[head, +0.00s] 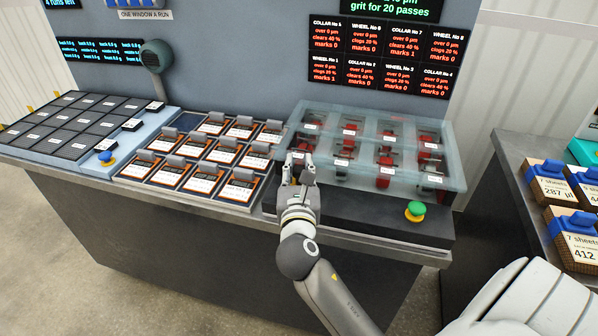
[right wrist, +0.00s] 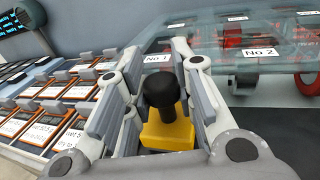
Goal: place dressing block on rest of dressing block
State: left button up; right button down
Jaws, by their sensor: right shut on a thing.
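My right gripper (head: 300,168) is at the front left corner of the clear-covered machine (head: 445,185). In the right wrist view, the right gripper (right wrist: 158,85) is shut on the dressing block (right wrist: 168,133), a yellow block with a black knob on top. The knob stands up between the fingers. I cannot make out the rest of the dressing block in either view. My left gripper is not in view.
Several orange-edged cards (head: 205,180) lie in a rack left of the gripper. The cover holds red parts behind labels such as No 2 (right wrist: 262,52). A green button (head: 415,209) stands on the dark front ledge (head: 375,212). A side table with blue-topped boxes (head: 553,182) is at right.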

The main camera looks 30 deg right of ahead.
jog(key=shift+f, duration=0.1)
jog(key=c, duration=1.2)
grip_release()
jog(key=shift+s, duration=0.1)
